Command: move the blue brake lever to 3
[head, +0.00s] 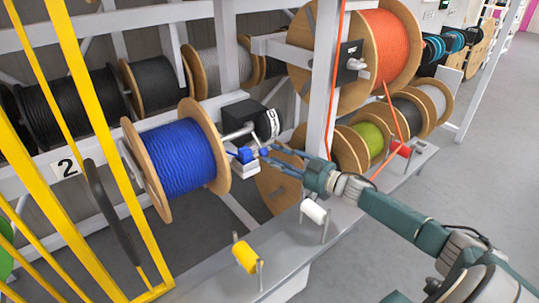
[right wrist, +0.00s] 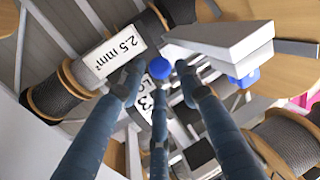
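A blue knob (head: 246,155), which looks like the brake lever's end, is beside the blue cable reel (head: 178,160) in the head view. In the right wrist view the round blue knob (right wrist: 161,68) lies ahead, between my fingertips. My right gripper (head: 264,155) reaches in from the right; its fingers (right wrist: 157,82) are spread, with no clear grip on the knob. A white scale with dark marks (head: 272,123) sits behind, and numbered white labels (right wrist: 147,98) show past the fingers. The number at which the lever stands cannot be read. My left gripper is out of view.
A white beam (right wrist: 225,42) is close to the right fingers, with another blue part (right wrist: 243,80) below it. An upright post (head: 322,85) and an orange reel (head: 385,48) stand near my right arm. Yellow (head: 246,256) and white (head: 313,211) handles are on the front ledge.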

